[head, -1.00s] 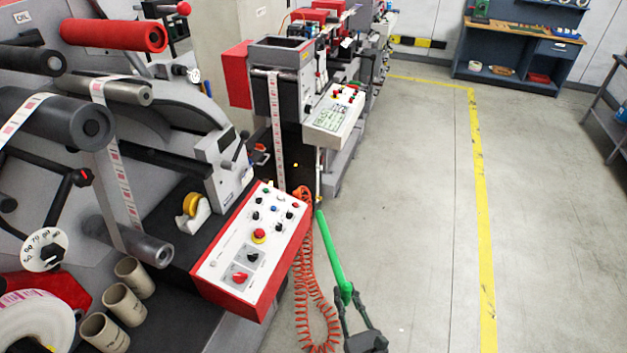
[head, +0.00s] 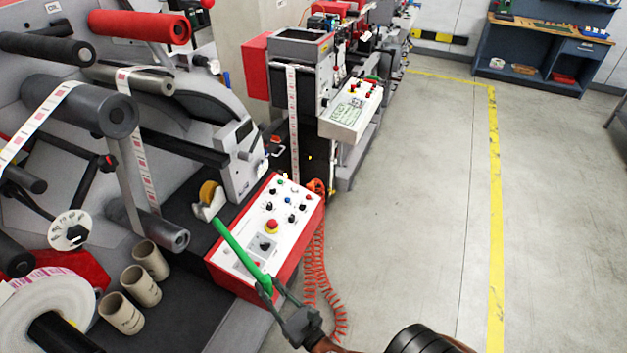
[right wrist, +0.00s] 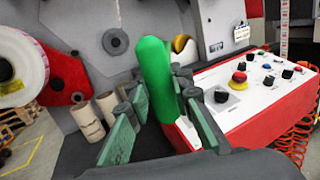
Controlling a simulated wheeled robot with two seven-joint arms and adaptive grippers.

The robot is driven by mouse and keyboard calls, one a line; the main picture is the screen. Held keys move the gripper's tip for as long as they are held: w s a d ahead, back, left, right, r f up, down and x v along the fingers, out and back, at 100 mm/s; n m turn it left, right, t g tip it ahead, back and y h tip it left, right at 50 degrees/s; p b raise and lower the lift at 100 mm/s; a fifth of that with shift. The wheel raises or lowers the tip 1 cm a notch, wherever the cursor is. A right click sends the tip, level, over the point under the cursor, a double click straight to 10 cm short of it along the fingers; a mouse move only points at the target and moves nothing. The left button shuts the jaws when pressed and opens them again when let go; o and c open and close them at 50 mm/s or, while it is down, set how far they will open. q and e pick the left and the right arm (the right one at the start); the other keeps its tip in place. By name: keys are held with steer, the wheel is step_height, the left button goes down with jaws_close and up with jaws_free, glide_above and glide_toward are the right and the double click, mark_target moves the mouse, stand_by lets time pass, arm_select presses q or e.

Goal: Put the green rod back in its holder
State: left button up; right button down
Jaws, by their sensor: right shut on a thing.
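The green rod (head: 241,250) is held at its lower end by my right gripper (head: 278,295), which is shut on it. In the head view the rod tilts up to the left, in front of the white-topped control panel (head: 289,206). In the right wrist view the green rod (right wrist: 158,80) rises between the fingers of my right gripper (right wrist: 160,125), its top leaning slightly left. I cannot make out which thing is the rod's holder. Three beige cardboard tubes (head: 152,260) stand on the dark machine bed at the lower left. My left gripper is not in view.
The red-sided panel juts out close to the rod. An orange coiled hose (head: 318,275) hangs beside it. Dark rollers (head: 80,105) and a large white label roll (head: 45,310) occupy the left. The grey floor (head: 420,220) to the right is clear.

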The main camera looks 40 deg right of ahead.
steer(key=s+d+r+n+g+y+p, duration=0.2)
steer(key=d+r+n+y+p, duration=0.45)
steer(key=d+r+p, duration=1.65)
steer(key=w+a+b, duration=0.4)
steer(key=w+b, duration=0.1)
steer(key=w, duration=0.5)
steer(key=w+a+r+m+y+b, duration=0.1)
steer(key=w+a+b, duration=0.3)
steer(key=w, duration=0.7)
steer(key=shift+w+r+b, duration=0.15)
steer(key=shift+r+b, duration=0.15)
steer(key=shift+b, duration=0.15)
steer(key=shift+m+y, duration=0.25)
steer(key=shift+w+a+f+b, duration=0.1)
steer(key=shift+w+a+b, duration=0.15)
steer(key=shift+b, duration=0.5)
steer(key=shift+f, duration=0.1)
